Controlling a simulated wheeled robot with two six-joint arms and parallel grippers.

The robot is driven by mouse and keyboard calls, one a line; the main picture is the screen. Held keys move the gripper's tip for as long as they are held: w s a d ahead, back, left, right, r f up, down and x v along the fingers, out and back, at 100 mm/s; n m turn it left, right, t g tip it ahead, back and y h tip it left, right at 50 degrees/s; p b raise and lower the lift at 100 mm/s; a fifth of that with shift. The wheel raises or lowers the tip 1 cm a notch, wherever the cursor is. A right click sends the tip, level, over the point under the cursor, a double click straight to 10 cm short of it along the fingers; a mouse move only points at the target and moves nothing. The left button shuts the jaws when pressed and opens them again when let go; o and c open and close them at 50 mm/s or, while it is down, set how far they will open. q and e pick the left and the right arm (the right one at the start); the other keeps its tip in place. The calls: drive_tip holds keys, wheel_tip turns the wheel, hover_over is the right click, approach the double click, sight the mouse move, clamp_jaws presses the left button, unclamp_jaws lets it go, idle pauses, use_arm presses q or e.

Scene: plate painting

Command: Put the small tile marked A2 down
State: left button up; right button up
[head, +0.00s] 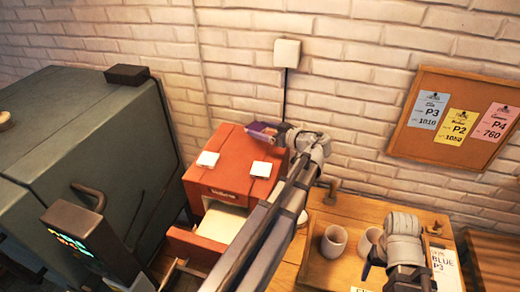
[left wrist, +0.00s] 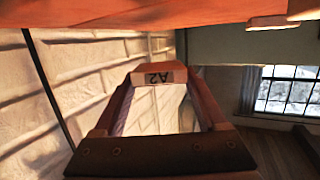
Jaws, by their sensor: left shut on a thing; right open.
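In the head view my left gripper (head: 262,131) is at the back edge of the small orange-red kiln (head: 232,182), close to the wall. I cannot make out the tile there. My right gripper (head: 388,268) is low at the right, over the wooden bench, open, its fingers partly hidden.
Two pale square pieces lie on the kiln top, one at left (head: 208,159) and one at right (head: 261,169). A big grey-green kiln (head: 90,140) fills the left. Cups (head: 334,241) stand on the bench. A notice board (head: 455,125) hangs on the brick wall.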

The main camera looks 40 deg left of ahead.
sight(263, 146)
use_arm(q)
drive_tip(key=shift+f+b, duration=2.1)
drive_tip(key=shift+f, duration=0.5)
use_arm(e)
drive_tip(key=shift+f, duration=2.6)
use_arm(q)
drive_tip(key=shift+r, duration=0.15)
use_arm(e)
drive_tip(key=shift+r, duration=0.15)
use_arm(q)
drive_tip(key=o, duration=1.5)
drive_tip(key=shift+d+r+p, duration=0.1)
drive_tip(key=shift+d+p, duration=0.2)
drive_tip(key=shift+d, duration=0.05)
use_arm(e)
drive_tip(key=shift+r, duration=0.15)
use_arm(q)
drive_tip(key=p+v, duration=0.2)
drive_tip(key=v, duration=0.9)
drive_tip(key=shift+d, duration=0.2)
use_arm(e)
wheel_tip(263, 146, up, 2)
drive_tip(key=shift+r, duration=0.1)
